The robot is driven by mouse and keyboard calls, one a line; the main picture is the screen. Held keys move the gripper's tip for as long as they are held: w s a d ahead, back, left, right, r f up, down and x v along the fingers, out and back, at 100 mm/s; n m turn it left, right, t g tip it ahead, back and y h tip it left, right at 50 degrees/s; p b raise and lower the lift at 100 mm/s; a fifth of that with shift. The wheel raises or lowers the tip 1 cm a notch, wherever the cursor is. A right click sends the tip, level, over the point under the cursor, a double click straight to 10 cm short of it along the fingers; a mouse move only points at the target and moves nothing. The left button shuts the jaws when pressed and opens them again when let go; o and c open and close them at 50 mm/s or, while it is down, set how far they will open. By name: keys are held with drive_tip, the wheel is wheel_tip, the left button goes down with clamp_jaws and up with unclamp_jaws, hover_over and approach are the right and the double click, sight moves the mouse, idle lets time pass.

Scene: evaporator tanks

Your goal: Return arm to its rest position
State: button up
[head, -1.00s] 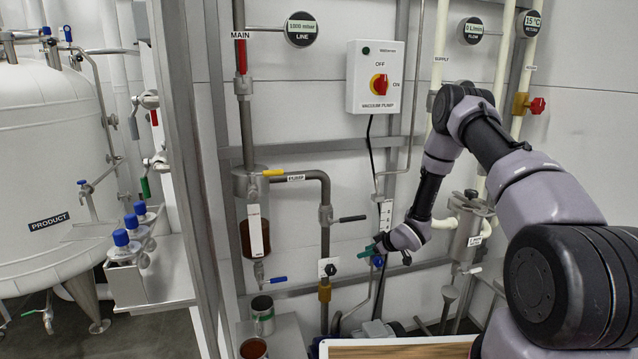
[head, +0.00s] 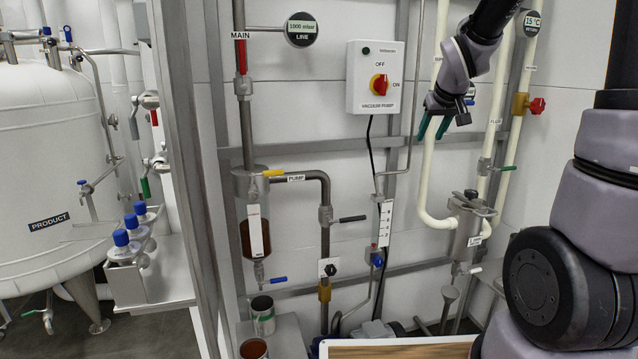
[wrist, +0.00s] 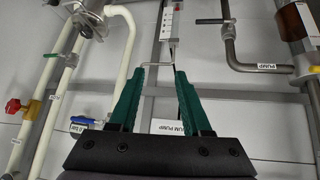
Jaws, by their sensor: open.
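My gripper (head: 433,127) is raised in the upper right of the head view, in front of the cream pipes. Its green fingers point down and are apart, with nothing between them. In the wrist view the two green fingers of my gripper (wrist: 155,80) are spread, with the wall and thin pipework behind them. My arm reaches up out of the top of the head view and comes down again to the gripper.
A vacuum pump switch box (head: 377,77) is on the wall left of my gripper. Cream pipes (head: 427,180) and a steel canister (head: 467,225) are below it. A red-handled valve (head: 535,105) is to the right. A wooden board (head: 400,349) lies at the bottom.

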drive_tip(key=s+a+r+m, duration=0.1)
drive_tip(key=s+r, duration=0.1)
drive_tip(key=s, duration=0.6)
drive_tip(key=s+a+r+m+y, duration=0.1)
drive_tip(key=s+r+m, duration=0.1)
drive_tip(key=s, duration=0.7)
drive_tip(key=s+a+r+m+y, duration=0.1)
drive_tip(key=s+a+r, duration=0.1)
drive_tip(key=s, duration=0.6)
drive_tip(key=shift+s+r+m+g, duration=0.3)
drive_tip(key=shift+r+g, duration=0.1)
drive_tip(key=shift+r, duration=0.2)
